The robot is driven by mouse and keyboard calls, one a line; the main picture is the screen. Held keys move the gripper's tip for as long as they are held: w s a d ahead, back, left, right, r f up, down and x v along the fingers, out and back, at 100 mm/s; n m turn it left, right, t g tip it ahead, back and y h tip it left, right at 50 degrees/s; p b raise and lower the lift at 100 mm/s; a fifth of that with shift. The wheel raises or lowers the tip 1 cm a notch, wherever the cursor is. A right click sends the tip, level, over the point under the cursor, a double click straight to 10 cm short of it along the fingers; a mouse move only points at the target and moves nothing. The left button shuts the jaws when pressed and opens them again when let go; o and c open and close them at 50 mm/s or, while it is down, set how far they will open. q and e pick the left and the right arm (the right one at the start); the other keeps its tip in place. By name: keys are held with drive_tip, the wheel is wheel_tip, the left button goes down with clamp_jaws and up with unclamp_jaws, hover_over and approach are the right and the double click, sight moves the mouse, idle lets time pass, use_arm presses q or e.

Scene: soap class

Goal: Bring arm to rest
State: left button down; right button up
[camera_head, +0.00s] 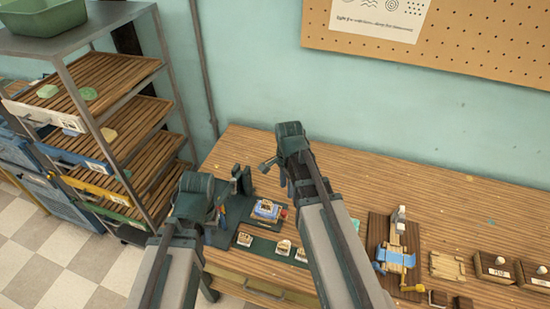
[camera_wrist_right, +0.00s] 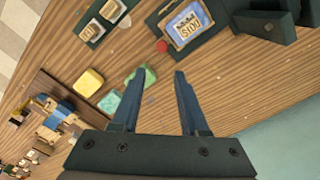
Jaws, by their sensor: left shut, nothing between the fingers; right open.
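My left arm comes up from the bottom in the head view, with its dark gripper (camera_head: 220,213) low over the left end of the wooden table (camera_head: 345,160); the gripper is shut and empty, and its fingers are partly hidden. My right arm reaches up over the middle of the table, its wrist near the back edge. In the right wrist view my right gripper (camera_wrist_right: 155,80) is open, its two blue-grey fingers apart with nothing held between them. A green soap piece (camera_wrist_right: 145,74) and a yellow one (camera_wrist_right: 89,82) lie on the table beyond and left of the fingers.
A framed blue-and-white block (camera_head: 266,210) and a dark tray of small pieces (camera_head: 262,247) sit between my arms. A shelf rack (camera_head: 100,140) stands left. Bare table lies behind.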

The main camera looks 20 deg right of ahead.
drive_tip(key=shift+a, duration=0.1)
drive_tip(key=s+a+f+n+b, duration=0.1)
drive_tip(key=s+a+n, duration=0.4)
drive_tip(key=a+n, duration=0.2)
drive_tip(key=s+a+f+n+h+b, duration=0.1)
drive_tip(key=s+a+n, duration=0.5)
drive_tip(key=n, duration=0.6)
drive_tip(key=shift+s+a+n, duration=0.2)
drive_tip(key=shift+a+n, duration=0.1)
drive_tip(key=shift+a, duration=0.65)
